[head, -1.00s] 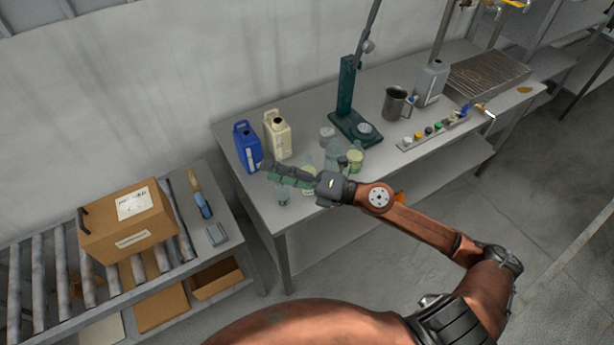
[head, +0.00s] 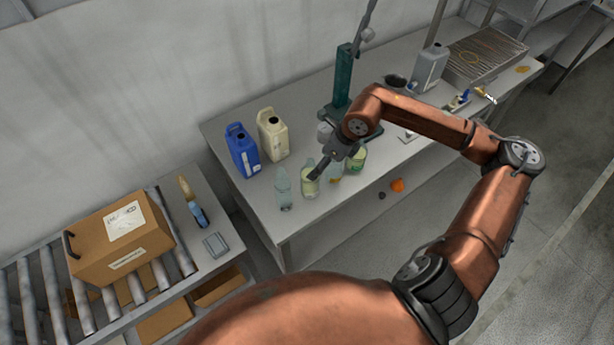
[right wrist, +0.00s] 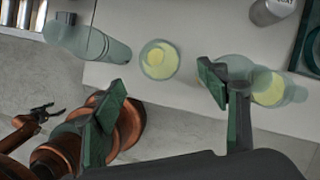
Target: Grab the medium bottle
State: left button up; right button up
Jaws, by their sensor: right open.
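Several glass vessels stand near the front of the table (head: 240,200). A clear slim bottle (head: 283,190) is leftmost; it also shows at upper left in the right wrist view (right wrist: 88,42). Right of it is a round vessel with yellow-green liquid (head: 309,182), seen from above in the wrist view (right wrist: 159,60). Another glass bottle with yellow liquid (right wrist: 268,86) is partly hidden behind a finger. I cannot tell which is the medium bottle. My right gripper (right wrist: 160,92) is open and empty, above and close to the vessels. My left gripper (right wrist: 48,112) is small, apparently open, away from the table.
A blue jug (head: 243,152) and a cream jug (head: 272,136) stand behind the vessels. A green-lidded jar (head: 357,159) and a green stand (head: 343,80) are close to my right arm. A cardboard box (head: 120,240) sits on the roller conveyor at left.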

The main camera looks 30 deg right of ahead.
jog(key=x, duration=0.3)
jog(key=shift+s+d+f, duration=0.1)
jog(key=shift+s+f, duration=0.05)
jog(key=shift+f, duration=0.3)
jog(key=shift+w+f, duration=0.2)
jog(key=shift+f, duration=0.3)
jog(key=x, duration=0.5)
jog(key=shift+w+a+f, duration=0.1)
jog(key=shift+a+f, duration=0.1)
jog(key=shift+f, duration=0.05)
jog(key=shift+c, duration=0.7)
pick_arm(q)
jog(key=shift+s+r, duration=0.15)
jog(key=shift+s, duration=0.25)
pick_arm(e)
jog(key=c, duration=1.4)
